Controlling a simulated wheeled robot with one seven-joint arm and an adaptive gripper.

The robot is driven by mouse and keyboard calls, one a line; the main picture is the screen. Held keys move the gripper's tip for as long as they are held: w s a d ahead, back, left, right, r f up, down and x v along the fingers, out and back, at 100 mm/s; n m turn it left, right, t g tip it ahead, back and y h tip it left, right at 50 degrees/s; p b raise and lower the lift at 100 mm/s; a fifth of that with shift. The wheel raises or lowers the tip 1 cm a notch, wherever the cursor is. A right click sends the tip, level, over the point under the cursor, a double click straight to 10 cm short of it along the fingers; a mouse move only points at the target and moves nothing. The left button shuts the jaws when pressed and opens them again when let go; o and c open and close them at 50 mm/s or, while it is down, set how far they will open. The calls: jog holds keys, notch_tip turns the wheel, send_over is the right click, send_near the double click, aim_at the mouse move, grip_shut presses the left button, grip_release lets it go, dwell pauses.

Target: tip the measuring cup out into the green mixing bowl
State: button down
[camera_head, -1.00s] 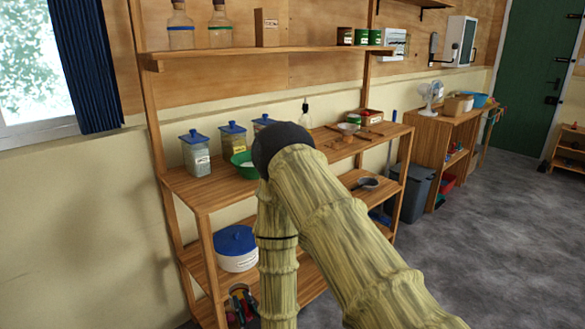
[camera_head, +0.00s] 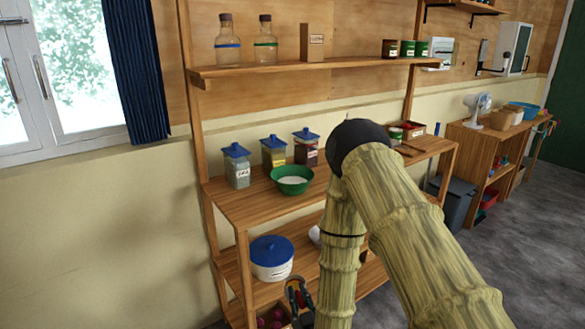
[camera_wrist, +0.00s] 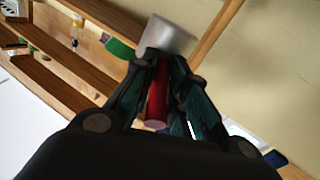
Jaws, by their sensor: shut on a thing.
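In the wrist view my gripper (camera_wrist: 158,75) is shut on the red handle (camera_wrist: 158,95) of the measuring cup. The grey metal cup (camera_wrist: 172,35) sticks out past the fingertips; I see its outside, not its contents. The green mixing bowl (camera_head: 291,181), with something white in it, stands upright on the middle shelf in the head view. A green shape (camera_wrist: 119,47) beside the cup in the wrist view may be this bowl. My arm hides the cup in the head view, so I cannot tell the gap between cup and bowl.
Blue-lidded jars (camera_head: 237,167) stand behind and left of the bowl. An upper shelf (camera_head: 320,66) holds bottles and tins. A white pot with a blue lid (camera_head: 271,262) stands on the lower shelf. My arm covers part of the middle shelf right of the bowl.

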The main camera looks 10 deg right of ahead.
notch_tip(320, 180, up, 3)
jog(key=shift+f+p, duration=0.15)
jog(key=shift+p, duration=0.8)
jog(key=shift+f, duration=0.2)
